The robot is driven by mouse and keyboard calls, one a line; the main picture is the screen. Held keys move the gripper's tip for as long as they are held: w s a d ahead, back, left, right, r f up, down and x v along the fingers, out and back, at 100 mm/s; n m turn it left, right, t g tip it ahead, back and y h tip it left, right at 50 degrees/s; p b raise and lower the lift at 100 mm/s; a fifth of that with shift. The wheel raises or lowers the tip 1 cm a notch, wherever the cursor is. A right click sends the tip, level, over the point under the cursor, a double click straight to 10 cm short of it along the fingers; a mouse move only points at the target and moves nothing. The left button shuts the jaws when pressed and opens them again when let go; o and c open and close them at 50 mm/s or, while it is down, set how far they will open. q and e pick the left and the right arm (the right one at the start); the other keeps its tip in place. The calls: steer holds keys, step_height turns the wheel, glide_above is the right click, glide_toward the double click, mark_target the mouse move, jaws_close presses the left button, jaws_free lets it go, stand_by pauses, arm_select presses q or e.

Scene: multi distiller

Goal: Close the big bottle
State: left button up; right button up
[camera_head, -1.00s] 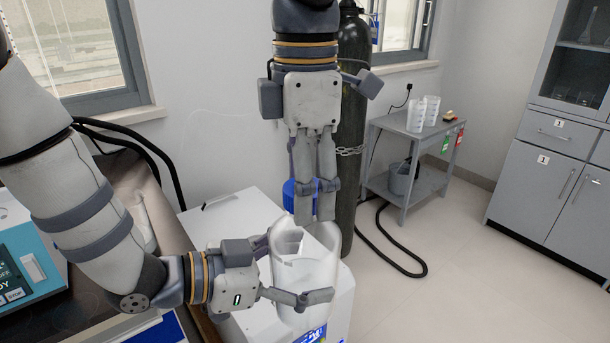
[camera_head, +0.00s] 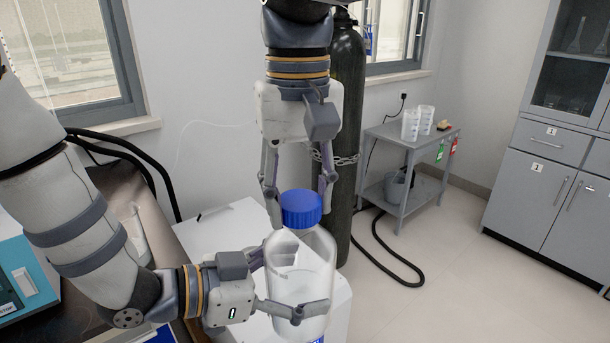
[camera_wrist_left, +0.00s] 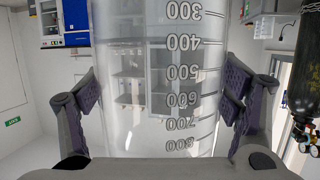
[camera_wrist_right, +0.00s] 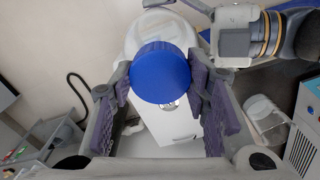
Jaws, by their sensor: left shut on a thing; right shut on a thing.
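The big bottle (camera_head: 314,262) is clear, with a graduated scale in the left wrist view (camera_wrist_left: 150,95). It stands upright, held in the air or just above the white box; I cannot tell which. My left gripper (camera_head: 280,285) is shut around its body from the left. A blue cap (camera_head: 301,203) sits at the bottle's mouth and also shows in the right wrist view (camera_wrist_right: 160,72). My right gripper (camera_head: 300,210) comes from above and is shut on the cap, a finger on each side. The cap hides the mouth and thread, so I cannot tell how tight it is.
A white box-like unit (camera_head: 225,228) stands below and behind the bottle. A dark gas cylinder (camera_head: 346,120) stands close behind my right gripper. A grey trolley (camera_head: 400,142) with white beakers (camera_head: 418,120) is farther right.

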steer(key=o, duration=1.3)
steer(key=shift+r, duration=0.15)
steer(key=shift+r, duration=2.2)
steer(key=shift+c, duration=0.4)
